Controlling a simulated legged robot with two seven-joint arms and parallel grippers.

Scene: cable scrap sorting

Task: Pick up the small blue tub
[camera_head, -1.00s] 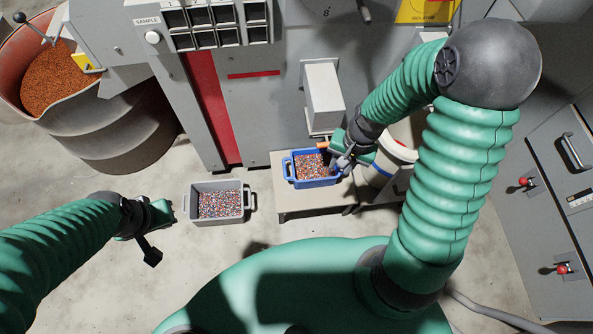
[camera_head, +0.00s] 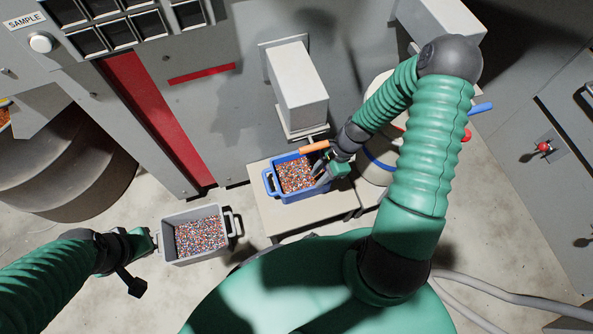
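The small blue tub (camera_head: 306,196) is full of mixed coloured granules and sits upright on a low bench below a grey chute. My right gripper (camera_head: 321,174) is at the tub's right end, its dark fingers over or against the rim. The right handle is hidden behind it, so I cannot tell whether the fingers hold anything. My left gripper (camera_head: 153,242) is beside the left end of a grey tub (camera_head: 203,257) on the floor. Its fingers are too small to read as open or shut.
The pale bench (camera_head: 275,218) has some bare top in front of the blue tub. The grey chute (camera_head: 300,88) and an orange handle (camera_head: 314,146) are just behind the tub. A pale drum (camera_head: 372,172) stands close on the right.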

